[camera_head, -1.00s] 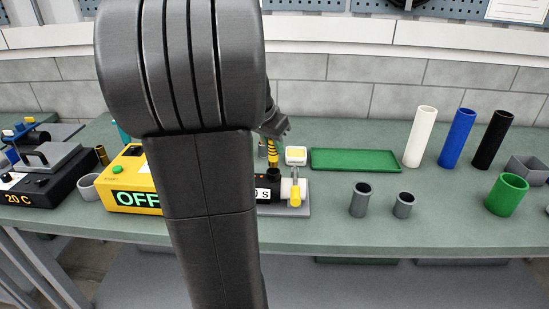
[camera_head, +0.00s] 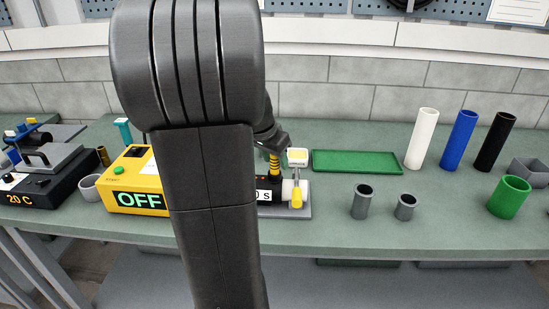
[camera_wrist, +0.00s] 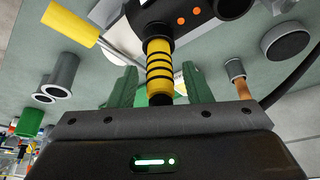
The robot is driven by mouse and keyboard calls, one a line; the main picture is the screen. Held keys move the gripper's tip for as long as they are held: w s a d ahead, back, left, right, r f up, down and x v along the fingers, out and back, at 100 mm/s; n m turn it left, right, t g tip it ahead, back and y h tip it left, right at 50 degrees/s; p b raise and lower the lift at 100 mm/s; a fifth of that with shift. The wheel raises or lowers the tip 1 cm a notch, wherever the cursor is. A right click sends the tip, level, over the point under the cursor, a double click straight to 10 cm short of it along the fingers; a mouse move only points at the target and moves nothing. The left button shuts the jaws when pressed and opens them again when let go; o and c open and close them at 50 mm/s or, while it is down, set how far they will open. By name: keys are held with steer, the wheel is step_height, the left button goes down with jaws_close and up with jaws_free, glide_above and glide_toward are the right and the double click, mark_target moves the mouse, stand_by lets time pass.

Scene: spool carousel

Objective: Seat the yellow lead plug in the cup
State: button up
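The yellow lead plug (camera_wrist: 160,68), a yellow cylinder with black rings, stands between the two green fingers of my gripper (camera_wrist: 158,78) in the wrist view. A narrow gap shows on each side of it, so the fingers look open around it. Its far end meets the dark round cup (camera_wrist: 154,31) on the black device; how deep it sits is hidden. In the head view the striped plug (camera_head: 275,165) stands upright on the black device (camera_head: 284,182), just below my gripper (camera_head: 272,143). My arm hides part of the device, and the cup is not clearly visible there.
A yellow box reading OFF (camera_head: 138,200) stands left of my arm. A green tray (camera_head: 355,153), grey cups (camera_head: 362,203) and upright tubes (camera_head: 458,138) stand further right.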

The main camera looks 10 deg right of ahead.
steer(key=v, duration=1.2)
steer(key=shift+r, duration=0.2)
steer(key=shift+f, duration=0.1)
steer(key=x, duration=1.2)
steer(key=shift+f, duration=0.4)
steer(key=shift+r, duration=1.85)
steer(key=shift+f, duration=0.1)
